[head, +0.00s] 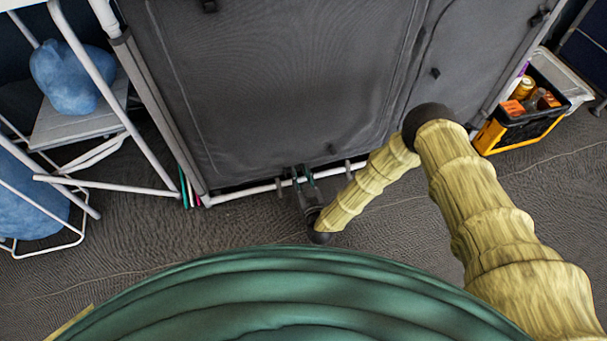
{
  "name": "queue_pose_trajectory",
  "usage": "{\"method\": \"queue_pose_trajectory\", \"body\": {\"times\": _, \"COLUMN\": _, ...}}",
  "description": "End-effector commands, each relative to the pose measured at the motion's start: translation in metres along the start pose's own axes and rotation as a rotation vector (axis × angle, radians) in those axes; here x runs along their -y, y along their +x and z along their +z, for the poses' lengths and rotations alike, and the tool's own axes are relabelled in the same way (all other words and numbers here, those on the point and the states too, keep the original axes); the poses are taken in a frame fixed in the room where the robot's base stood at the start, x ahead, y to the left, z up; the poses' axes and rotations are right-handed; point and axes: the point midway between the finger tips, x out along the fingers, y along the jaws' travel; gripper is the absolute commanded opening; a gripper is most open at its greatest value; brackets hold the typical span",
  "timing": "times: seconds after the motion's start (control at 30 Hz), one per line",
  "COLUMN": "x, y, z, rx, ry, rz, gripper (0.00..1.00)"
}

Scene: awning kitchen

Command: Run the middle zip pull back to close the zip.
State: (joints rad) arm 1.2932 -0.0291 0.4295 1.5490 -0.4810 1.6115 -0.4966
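The front of a grey fabric cupboard (285,75) fills the top middle, with curved zip seams. Several small dark zip pulls show on it: one at the lower middle (331,148), one by the right-hand seam (435,73), one at the top left (209,5). I cannot tell for sure which is the middle one. My gripper (302,174) is at the cupboard's bottom edge, left of and below the lower-middle pull and apart from it. Its two small dark fingers look parted, with nothing seen between them.
A white pole (245,190) runs along the cupboard's bottom. A white-framed rack (75,125) with blue bundles (72,78) stands at left. A black and yellow crate (490,138) with bottles and cans stands at right. Dark matting (150,235) in front is clear.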

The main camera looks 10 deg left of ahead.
Motion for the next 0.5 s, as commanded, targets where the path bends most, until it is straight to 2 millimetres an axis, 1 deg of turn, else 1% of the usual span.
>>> {"method": "queue_pose_trajectory", "body": {"times": 0.27, "x": -0.005, "y": -0.001, "z": 0.000, "rx": -0.001, "ry": -0.002, "rz": 0.006, "gripper": 0.31}}
{"method": "queue_pose_trajectory", "body": {"times": 0.37, "x": -0.004, "y": -0.007, "z": 0.000, "rx": 0.001, "ry": -0.002, "rz": 0.005, "gripper": 0.31}}
{"method": "queue_pose_trajectory", "body": {"times": 0.5, "x": -0.004, "y": -0.025, "z": 0.000, "rx": 0.002, "ry": -0.002, "rz": 0.004, "gripper": 0.31}}
